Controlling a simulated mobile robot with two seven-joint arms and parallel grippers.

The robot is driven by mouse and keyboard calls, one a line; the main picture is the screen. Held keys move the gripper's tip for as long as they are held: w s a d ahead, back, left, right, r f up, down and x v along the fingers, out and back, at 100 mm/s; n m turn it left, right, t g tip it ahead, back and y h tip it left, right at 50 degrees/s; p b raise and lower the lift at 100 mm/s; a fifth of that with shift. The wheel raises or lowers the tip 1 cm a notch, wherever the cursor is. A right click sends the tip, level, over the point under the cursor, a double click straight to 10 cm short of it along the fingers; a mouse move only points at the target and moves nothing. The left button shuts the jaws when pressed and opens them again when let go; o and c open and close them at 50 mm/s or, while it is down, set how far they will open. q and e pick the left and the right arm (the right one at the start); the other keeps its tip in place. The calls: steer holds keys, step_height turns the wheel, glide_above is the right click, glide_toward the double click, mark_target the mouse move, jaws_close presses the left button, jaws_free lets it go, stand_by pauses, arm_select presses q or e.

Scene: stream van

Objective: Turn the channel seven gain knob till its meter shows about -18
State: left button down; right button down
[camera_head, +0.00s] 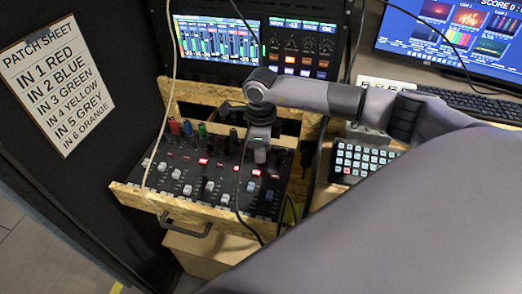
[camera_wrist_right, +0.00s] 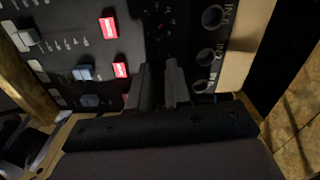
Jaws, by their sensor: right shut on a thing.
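The mixer (camera_head: 196,172) lies in a wooden drawer, with rows of knobs, lit red buttons and grey faders. My right gripper (camera_head: 260,153) points down onto its far right part. In the right wrist view, its two fingers (camera_wrist_right: 158,88) are close together over the panel, shut on what appears to be a small knob; the fingers hide it, and I cannot read its channel. The meter screen (camera_head: 217,38) behind shows several green bars with small numbers I cannot read reliably. My left gripper is not in view.
Round labelled sockets (camera_wrist_right: 207,57) run beside the fingers, near lit red buttons (camera_wrist_right: 120,70). Cables cross the mixer. The drawer's front (camera_head: 150,203) has a dark handle. A button pad (camera_head: 362,163) and a keyboard (camera_head: 470,103) are right. A patch sheet (camera_head: 60,105) hangs left.

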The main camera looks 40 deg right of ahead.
steer(key=m, duration=0.5)
steer(key=shift+m, duration=0.3)
stand_by(0.4)
steer(key=c, duration=1.1)
jaws_free()
steer(key=shift+r+b, duration=0.35)
steer(key=shift+r, duration=3.25)
